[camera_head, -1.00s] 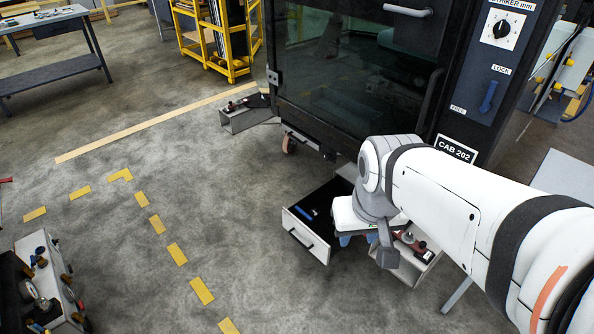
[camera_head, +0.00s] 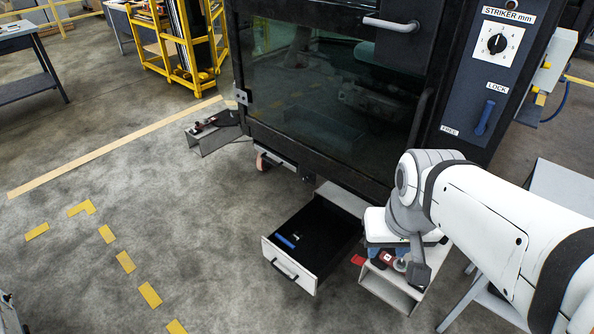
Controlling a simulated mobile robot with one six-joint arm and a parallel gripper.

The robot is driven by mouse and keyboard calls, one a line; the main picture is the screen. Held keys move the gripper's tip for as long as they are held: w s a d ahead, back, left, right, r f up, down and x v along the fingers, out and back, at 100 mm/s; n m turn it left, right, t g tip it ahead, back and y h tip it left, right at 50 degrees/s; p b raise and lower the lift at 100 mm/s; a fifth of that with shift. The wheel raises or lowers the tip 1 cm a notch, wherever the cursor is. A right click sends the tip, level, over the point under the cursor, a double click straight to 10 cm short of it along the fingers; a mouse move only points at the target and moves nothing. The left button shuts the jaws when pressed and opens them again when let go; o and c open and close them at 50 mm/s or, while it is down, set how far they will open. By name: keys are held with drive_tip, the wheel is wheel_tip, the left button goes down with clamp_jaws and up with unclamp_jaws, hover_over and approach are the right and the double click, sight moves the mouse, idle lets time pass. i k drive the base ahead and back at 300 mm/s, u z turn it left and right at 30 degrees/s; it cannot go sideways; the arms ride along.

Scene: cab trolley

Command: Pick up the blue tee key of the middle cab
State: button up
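An open drawer (camera_head: 311,276) with a white front and dark inside juts out below the dark cab (camera_head: 310,88). A small blue thing (camera_head: 286,241), which looks like the tee key, lies in the drawer near its front left. It is too small to make out its shape. A small pale piece lies beside it. My gripper (camera_head: 388,252) points down to the right of the drawer, above a grey bracket, apart from the blue thing.
A grey bracket (camera_head: 384,290) with red parts stands right of the drawer, close under my gripper. Another bracket (camera_head: 215,137) juts out at the cab's left. A blue lock handle (camera_head: 485,117) is on the cab's panel. The floor left of the drawer is clear.

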sight(287, 243)
drive_tip(key=z, duration=0.15)
drive_tip(key=i, duration=1.3)
drive_tip(key=u, duration=0.65)
